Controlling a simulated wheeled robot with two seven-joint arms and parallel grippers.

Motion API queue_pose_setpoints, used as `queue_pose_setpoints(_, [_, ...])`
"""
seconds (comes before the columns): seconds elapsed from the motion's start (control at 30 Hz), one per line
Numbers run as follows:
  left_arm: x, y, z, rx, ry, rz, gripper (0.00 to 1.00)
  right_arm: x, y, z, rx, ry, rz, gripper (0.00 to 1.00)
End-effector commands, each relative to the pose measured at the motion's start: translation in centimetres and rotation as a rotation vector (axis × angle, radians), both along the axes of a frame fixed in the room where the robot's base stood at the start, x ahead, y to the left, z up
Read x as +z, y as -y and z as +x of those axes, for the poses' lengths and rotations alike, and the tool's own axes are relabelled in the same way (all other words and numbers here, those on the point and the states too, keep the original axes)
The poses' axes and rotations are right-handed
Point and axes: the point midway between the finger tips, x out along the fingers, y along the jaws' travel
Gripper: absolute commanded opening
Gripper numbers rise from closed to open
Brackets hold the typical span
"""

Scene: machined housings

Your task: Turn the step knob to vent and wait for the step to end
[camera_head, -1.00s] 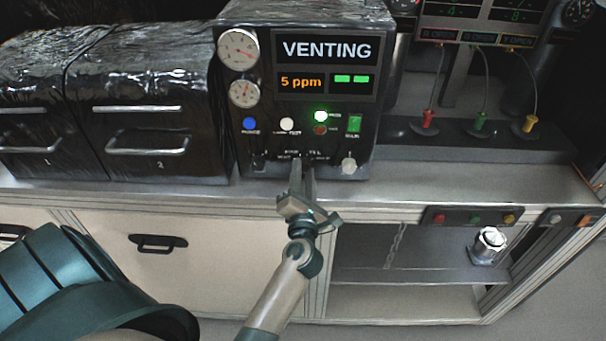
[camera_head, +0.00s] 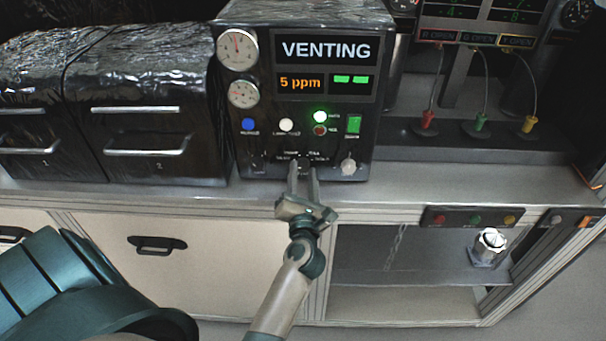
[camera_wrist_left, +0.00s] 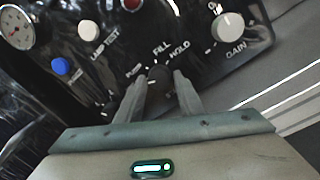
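The control box (camera_head: 300,100) shows VENTING, an orange 5 ppm and two green bars. Its dark step knob (camera_head: 303,163) sits low on the front panel; in the wrist view the step knob (camera_wrist_left: 158,74) has the labels FILL and HOLD above it. My left gripper (camera_head: 303,170) is at the knob, its fingers spread on either side with a gap showing. In the wrist view the left gripper (camera_wrist_left: 165,76) partly hides the lower labels, and I cannot read the knob's setting. My right gripper is not in view.
A pale GAIN knob (camera_head: 348,165) is close to the right, with a green switch (camera_head: 354,124) above it. Black drawers (camera_head: 155,130) stand left. A metal fitting (camera_head: 488,245) is on the lower shelf.

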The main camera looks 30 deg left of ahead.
Motion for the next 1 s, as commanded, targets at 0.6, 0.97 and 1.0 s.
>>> queue_pose_setpoints(0.6, [-0.3, 1.0, -1.4, -0.002, 0.001, 0.001, 0.47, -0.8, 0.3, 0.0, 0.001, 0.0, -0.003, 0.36])
queue_pose_setpoints(0.97, [-0.6, 3.7, -5.3, -0.001, 0.0, 0.0, 0.47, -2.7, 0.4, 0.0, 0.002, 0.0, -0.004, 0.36])
queue_pose_setpoints(1.0, [-0.6, 3.9, -5.6, -0.001, 0.0, 0.0, 0.47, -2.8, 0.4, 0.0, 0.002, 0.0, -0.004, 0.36])
